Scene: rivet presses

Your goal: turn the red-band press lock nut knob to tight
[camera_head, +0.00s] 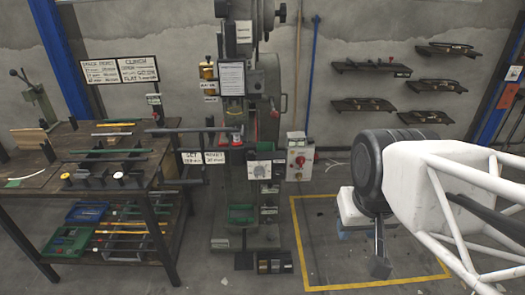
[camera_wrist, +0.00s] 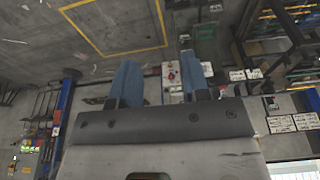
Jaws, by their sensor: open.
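A tall grey rivet press (camera_head: 243,110) stands in the middle of the head view. A small red part (camera_head: 237,139) shows on it at mid height, above a white dial plate (camera_head: 259,170). I cannot tell which part is the lock nut knob or how it is set. My gripper (camera_head: 380,262) hangs low to the right of the press, well apart from it. In the wrist view its two blue fingers (camera_wrist: 157,72) are spread with nothing between them. The press is small and hard to make out in that view.
A workbench (camera_head: 120,165) with tools, signs and bins stands on the left. A white control box (camera_head: 300,160) with a red knob is right of the press. Yellow lines (camera_head: 300,245) mark mostly clear floor below my arm. Racks (camera_head: 372,67) hang on the back wall.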

